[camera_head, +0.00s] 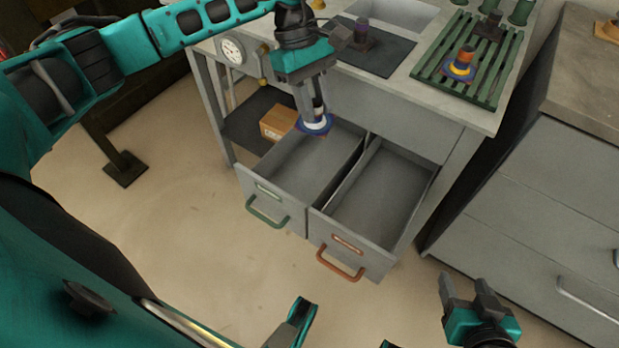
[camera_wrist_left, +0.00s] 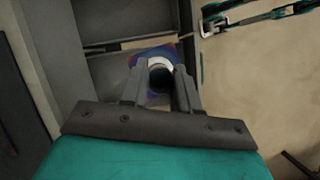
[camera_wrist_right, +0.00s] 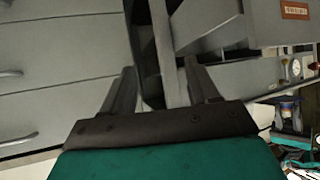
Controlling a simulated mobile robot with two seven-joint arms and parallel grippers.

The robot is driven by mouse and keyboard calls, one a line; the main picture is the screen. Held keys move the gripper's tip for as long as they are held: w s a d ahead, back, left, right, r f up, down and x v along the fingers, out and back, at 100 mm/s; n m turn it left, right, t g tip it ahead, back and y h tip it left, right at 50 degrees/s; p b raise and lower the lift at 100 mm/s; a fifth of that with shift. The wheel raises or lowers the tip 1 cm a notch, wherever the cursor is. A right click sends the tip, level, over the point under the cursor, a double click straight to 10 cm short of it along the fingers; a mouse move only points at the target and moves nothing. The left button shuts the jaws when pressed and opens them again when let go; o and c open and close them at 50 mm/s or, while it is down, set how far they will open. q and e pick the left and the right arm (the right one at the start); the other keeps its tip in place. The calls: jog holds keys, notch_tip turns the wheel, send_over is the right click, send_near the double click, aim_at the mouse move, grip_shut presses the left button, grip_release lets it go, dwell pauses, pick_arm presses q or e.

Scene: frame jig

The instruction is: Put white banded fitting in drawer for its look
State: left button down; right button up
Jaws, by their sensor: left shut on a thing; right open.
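The white banded fitting (camera_head: 317,123) has a dark top, a white band and a blue-purple flange. My left gripper (camera_head: 311,105) is shut on it and holds it flange down over the back of the green-handled drawer (camera_head: 271,194). The white band (camera_wrist_left: 160,63) also shows between the fingers in the left wrist view. The orange-handled drawer (camera_head: 352,243) stands beside it on the right. Both drawers are pulled out and look empty. My right gripper (camera_head: 464,287) is open and empty, low at the right, apart from the drawers.
A yellow-orange banded fitting (camera_head: 463,62) stands on a green slatted rack (camera_head: 430,68) on the bench. A dark purple fitting (camera_head: 361,36) stands on a dark mat (camera_head: 384,58). A cardboard box (camera_head: 277,122) sits on the lower shelf. A grey cabinet (camera_head: 545,200) is at the right.

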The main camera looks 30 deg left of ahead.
pick_arm(q)
jog(key=w+a+f+n+t+b, duration=0.4)
jog(key=f+n, duration=0.3)
jog(key=n, duration=0.3)
jog(key=n+b, duration=0.1)
jog(key=b, duration=0.4)
send_near(314, 177)
jog(key=shift+w+d+f, duration=0.15)
jog(key=shift+d, duration=0.25)
jog(key=shift+w+d+f, duration=0.2)
jog(key=shift+d, duration=0.25)
notch_tip(314, 177, down, 3)
jog(key=shift+f+b, duration=0.25)
jog(key=shift+b, duration=0.35)
pick_arm(e)
notch_tip(314, 177, down, 6)
jog(key=w+a+y, duration=0.1)
jog(key=a, duration=0.1)
jog(key=shift+a+f, duration=0.2)
pick_arm(q)
jog(key=c, duration=0.9)
grip_release()
jog(key=shift+o, duration=0.3)
pick_arm(e)
jog(key=shift+f, duration=0.1)
jog(key=shift+s, duration=0.1)
